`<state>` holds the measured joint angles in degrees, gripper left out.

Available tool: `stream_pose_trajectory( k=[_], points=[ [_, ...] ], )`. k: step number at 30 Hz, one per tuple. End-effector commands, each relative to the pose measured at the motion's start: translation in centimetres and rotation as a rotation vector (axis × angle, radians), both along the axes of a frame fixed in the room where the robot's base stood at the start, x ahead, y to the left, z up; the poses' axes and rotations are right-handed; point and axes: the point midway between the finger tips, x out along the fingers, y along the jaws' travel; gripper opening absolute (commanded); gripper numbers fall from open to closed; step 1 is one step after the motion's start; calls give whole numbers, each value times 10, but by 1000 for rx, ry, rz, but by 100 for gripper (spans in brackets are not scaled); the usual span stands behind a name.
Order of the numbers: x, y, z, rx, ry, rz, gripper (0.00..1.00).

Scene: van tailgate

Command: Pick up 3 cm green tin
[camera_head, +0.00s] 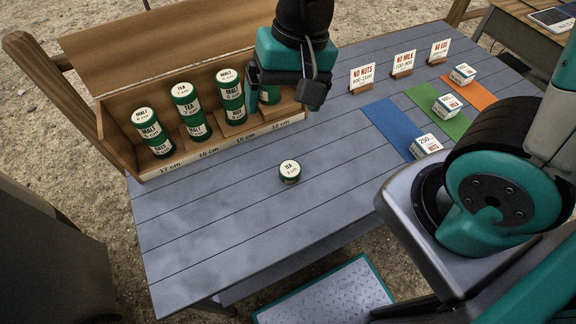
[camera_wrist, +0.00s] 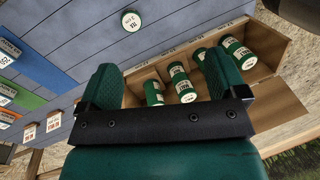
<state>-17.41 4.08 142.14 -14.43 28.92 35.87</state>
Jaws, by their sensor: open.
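The 3 cm green tin (camera_head: 290,171) is short, with a white top lettered "TEA 3 cm". It stands alone on the grey plank table (camera_head: 215,224), in front of the wooden rack. It also shows in the wrist view (camera_wrist: 131,21), near the top. My gripper (camera_head: 290,92) is above the right end of the rack, behind the tin and higher than it. Its two fingers (camera_wrist: 162,84) are spread apart with nothing held between them. My gripper partly hides the rightmost stack of tins in the rack.
The wooden rack (camera_head: 168,171) holds several stacks of green tins, with centimetre labels along its front. At right are blue (camera_head: 391,124), green (camera_head: 424,96) and orange (camera_head: 483,99) strips with small white boxes, and sign cards (camera_head: 362,76) behind. The table around the tin is clear.

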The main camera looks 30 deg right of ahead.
Motion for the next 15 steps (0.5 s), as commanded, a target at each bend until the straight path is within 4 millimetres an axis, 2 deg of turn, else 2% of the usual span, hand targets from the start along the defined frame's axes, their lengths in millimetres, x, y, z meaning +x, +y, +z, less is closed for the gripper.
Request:
stream_pose_trajectory(
  k=[1,6,10,15],
  points=[
    [10,-3,-26,-40,44,-135,91],
    [37,-18,-89,-157,93,-552,91],
    [45,-27,-116,-205,94,-727,91],
    [47,-31,-141,-223,95,-789,91]
  ],
)
